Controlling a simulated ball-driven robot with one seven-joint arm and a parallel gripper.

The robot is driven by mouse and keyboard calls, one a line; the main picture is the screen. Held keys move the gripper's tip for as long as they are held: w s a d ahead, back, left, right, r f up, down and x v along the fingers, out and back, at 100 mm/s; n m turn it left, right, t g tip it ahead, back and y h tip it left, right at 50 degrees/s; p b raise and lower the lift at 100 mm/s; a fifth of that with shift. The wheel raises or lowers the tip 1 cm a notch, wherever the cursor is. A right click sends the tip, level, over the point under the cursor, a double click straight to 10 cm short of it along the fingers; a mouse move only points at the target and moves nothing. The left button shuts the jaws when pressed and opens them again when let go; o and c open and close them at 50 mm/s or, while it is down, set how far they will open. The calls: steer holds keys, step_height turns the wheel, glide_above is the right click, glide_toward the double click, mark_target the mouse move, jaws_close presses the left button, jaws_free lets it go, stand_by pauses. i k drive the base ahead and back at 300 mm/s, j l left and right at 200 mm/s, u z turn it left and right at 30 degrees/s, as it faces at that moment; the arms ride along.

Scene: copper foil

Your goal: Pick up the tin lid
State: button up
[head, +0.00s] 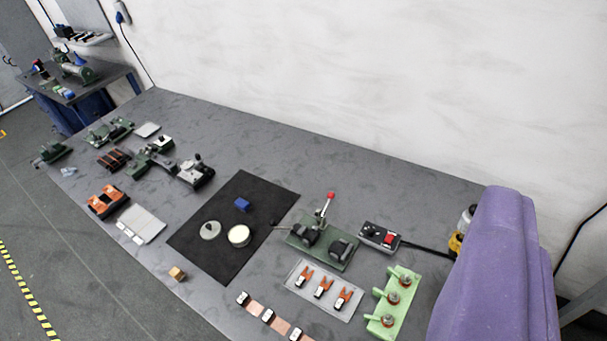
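The tin lid (210,230) looks like a round grey disc with a small dark spot or knob near its middle. It lies on a black mat (262,196) on the grey workbench. A round tin (239,236) with a pale cream top stands just right of the lid, with a narrow gap between them. My gripper is not in view.
A green-based press with a red-knobbed lever (322,222) stands right of the mat. A tray of orange-handled tools (324,290) and a green stand (394,301) are at the front right. A large purple shape blocks the right side.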

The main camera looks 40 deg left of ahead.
mark_target(211, 230)
steer(key=u, duration=1.3)
